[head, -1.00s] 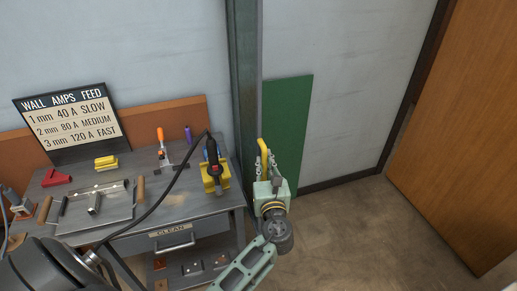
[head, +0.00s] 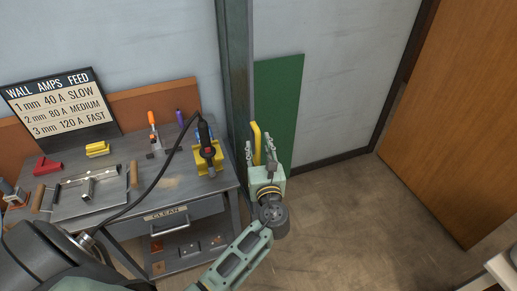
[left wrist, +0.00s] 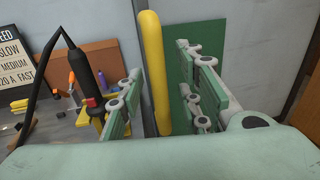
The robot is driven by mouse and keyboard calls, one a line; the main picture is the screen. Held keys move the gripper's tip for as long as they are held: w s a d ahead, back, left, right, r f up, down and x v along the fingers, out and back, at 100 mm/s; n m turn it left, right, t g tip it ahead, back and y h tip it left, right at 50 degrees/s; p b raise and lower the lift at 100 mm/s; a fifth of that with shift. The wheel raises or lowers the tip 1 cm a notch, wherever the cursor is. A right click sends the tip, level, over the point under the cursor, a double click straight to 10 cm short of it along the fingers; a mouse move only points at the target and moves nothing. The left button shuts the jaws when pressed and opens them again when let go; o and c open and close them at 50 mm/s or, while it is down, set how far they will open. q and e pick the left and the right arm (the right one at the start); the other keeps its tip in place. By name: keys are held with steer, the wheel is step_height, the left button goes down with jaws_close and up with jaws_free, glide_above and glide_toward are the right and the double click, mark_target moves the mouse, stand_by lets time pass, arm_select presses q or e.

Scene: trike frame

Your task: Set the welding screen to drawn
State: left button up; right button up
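The welding screen is a green panel (head: 277,105) against the wall, right of a grey post. A yellow upright bar (head: 256,142), which looks like its handle, stands in front of the panel. My left gripper (head: 260,152) is open, its fingers on either side of the bar. In the left wrist view the bar (left wrist: 152,70) runs between the spread fingers with a gap on each side, and the green panel (left wrist: 209,42) is behind. My right gripper is not in view.
Left of the post (head: 235,80) is a workbench (head: 190,200) with a torch (head: 205,135) in a yellow holder, a cable, clamps and a sign (head: 58,105). A wooden door (head: 460,120) is at the right. The floor (head: 350,220) between is clear.

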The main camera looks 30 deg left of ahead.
arm_select(q)
steer(key=shift+s, duration=0.15)
steer(key=v, duration=1.1)
steer(key=shift+s+d, duration=0.25)
steer(key=shift+d, duration=0.1)
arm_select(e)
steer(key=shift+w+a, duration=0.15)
